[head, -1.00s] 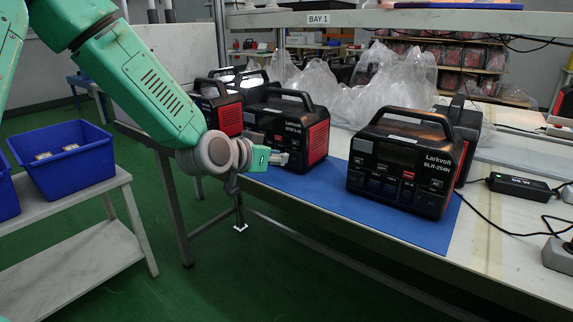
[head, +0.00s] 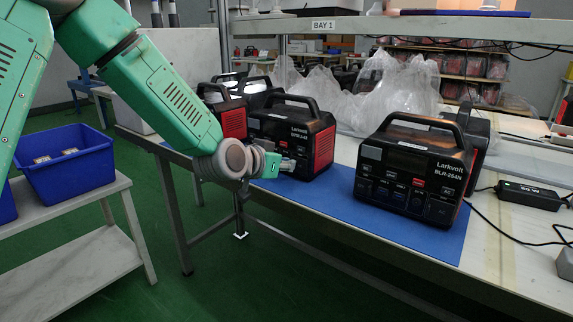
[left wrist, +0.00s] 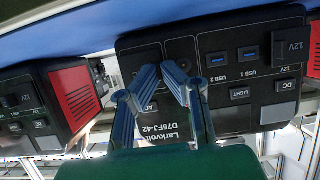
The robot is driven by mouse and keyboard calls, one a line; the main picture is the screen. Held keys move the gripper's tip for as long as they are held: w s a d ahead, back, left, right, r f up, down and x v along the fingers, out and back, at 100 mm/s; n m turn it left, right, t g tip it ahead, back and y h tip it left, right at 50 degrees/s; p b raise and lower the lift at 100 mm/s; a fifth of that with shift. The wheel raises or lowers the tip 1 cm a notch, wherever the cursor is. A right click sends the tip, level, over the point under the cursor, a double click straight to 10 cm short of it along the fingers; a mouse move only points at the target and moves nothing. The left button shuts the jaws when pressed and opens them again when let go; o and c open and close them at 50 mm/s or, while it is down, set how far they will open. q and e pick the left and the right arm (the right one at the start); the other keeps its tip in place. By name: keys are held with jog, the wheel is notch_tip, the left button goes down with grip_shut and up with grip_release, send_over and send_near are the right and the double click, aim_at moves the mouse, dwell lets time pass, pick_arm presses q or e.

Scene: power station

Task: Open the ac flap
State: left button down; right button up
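The power station in front of my left gripper (head: 283,165) is black with red side grilles (head: 324,148) and a top handle. It stands on a blue mat. In the left wrist view it appears upside down, marked Larkvolt D75FJ-42 (left wrist: 178,133), with an AC button (left wrist: 151,106). Near that button are two dark square panels, one (left wrist: 182,50) with a round shape; I cannot tell which is the AC flap. My left fingertips (left wrist: 161,70) are close together over these panels with nothing visible between them. Contact is unclear. My right gripper is out of view.
A larger Larkvolt BLR-254N station (head: 410,172) stands to the right on the blue mat (head: 385,232). Other stations (head: 224,112) stand behind on the left. Plastic bags (head: 395,90) lie behind. A shelf marked BAY 1 (head: 324,25) hangs above. A blue bin (head: 68,165) stands left.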

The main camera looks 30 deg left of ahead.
pick_arm(q)
jog(key=shift+s+d+r+n+y+p, duration=0.1)
jog(key=shift+s+d+n+y+p, duration=0.1)
jog(key=shift+n+y+p, duration=0.35)
jog(key=shift+s+d+r+n+y+p, duration=0.1)
jog(key=shift+s+n+y+p, duration=0.1)
jog(key=shift+n+y+p, duration=0.3)
jog(key=d+n+g+y+p, duration=0.1)
jog(key=n+g+y+p, duration=0.1)
jog(key=n+y+p, duration=0.1)
jog(key=s+d+n+g+y+p, duration=0.1)
jog(key=n+g+y+p, duration=0.1)
jog(key=p, duration=0.3)
jog(key=d+n+g+y+p, duration=0.1)
jog(key=d+n+y+p, duration=0.1)
jog(key=n+y+p, duration=0.2)
jog(key=shift+s+n+g+y+p, duration=0.25)
jog(key=shift+s+g+y+p, duration=0.15)
jog(key=shift+y+p, duration=0.05)
jog(key=n+g, duration=0.1)
jog(key=d+n+g+y+p, duration=0.1)
jog(key=shift+w+f+n+g, duration=0.1)
jog(key=shift+f+n+g, duration=0.05)
jog(key=shift+n+g, duration=0.15)
jog(key=shift+w+d+n+g+y, duration=0.1)
jog(key=shift+d+n+g+y, duration=0.25)
jog(key=shift+n+g, duration=0.4)
jog(key=shift+w+d+n+g+y, duration=0.1)
jog(key=shift+d+n+g+y, duration=0.2)
jog(key=shift+n+g, duration=0.45)
